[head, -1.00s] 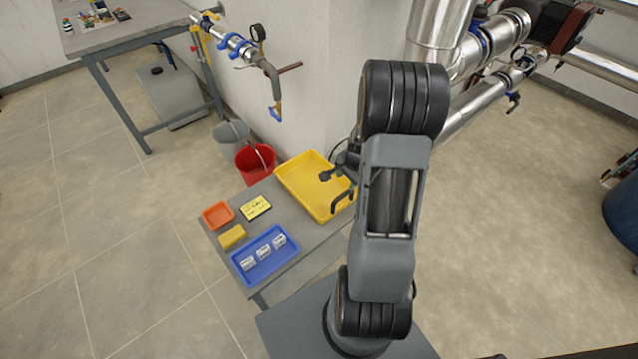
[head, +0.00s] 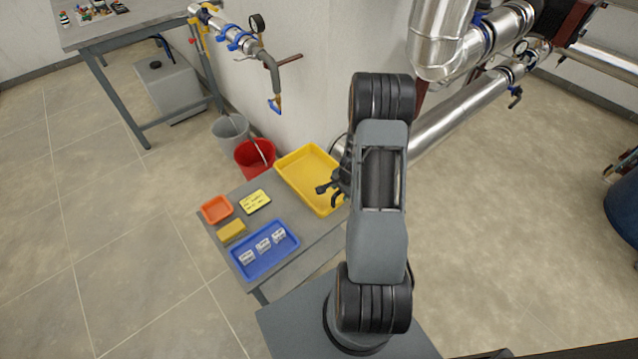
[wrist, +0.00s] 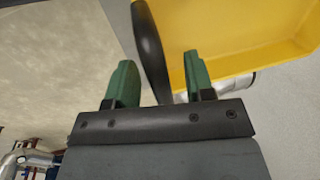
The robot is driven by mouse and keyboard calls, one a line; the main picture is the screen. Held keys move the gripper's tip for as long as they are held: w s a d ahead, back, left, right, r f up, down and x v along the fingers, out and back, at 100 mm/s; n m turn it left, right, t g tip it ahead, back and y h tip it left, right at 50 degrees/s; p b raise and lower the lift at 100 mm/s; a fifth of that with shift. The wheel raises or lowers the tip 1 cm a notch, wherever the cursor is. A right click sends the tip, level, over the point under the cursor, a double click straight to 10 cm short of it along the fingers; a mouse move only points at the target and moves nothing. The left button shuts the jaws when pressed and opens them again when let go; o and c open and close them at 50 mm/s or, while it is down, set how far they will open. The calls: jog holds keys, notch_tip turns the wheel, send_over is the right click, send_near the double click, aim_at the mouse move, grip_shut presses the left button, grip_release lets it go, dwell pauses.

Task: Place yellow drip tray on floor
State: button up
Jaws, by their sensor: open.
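The yellow drip tray (head: 302,170) lies on the grey low table (head: 285,262), at its far right end by the wall. It is shallow and looks empty. In the head view my gripper (head: 329,193) is at the tray's right side, partly hidden by my arm. In the wrist view the green fingers of my gripper (wrist: 157,60) are apart. A dark, curved handle-like bar (wrist: 150,45) shows between them, beside the edge of the yellow tray (wrist: 235,30). I cannot tell whether either finger touches the bar.
The table also holds an orange tray (head: 216,209), a yellow-black sign (head: 256,201), a yellow sponge (head: 231,231) and a blue tray (head: 262,262) with white packets. A red bucket (head: 252,160) and grey bucket (head: 230,132) stand behind. Floor (head: 130,230) at left is clear.

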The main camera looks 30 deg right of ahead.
jog(key=shift+w+f, duration=0.15)
jog(key=shift+f, duration=0.65)
grip_shut()
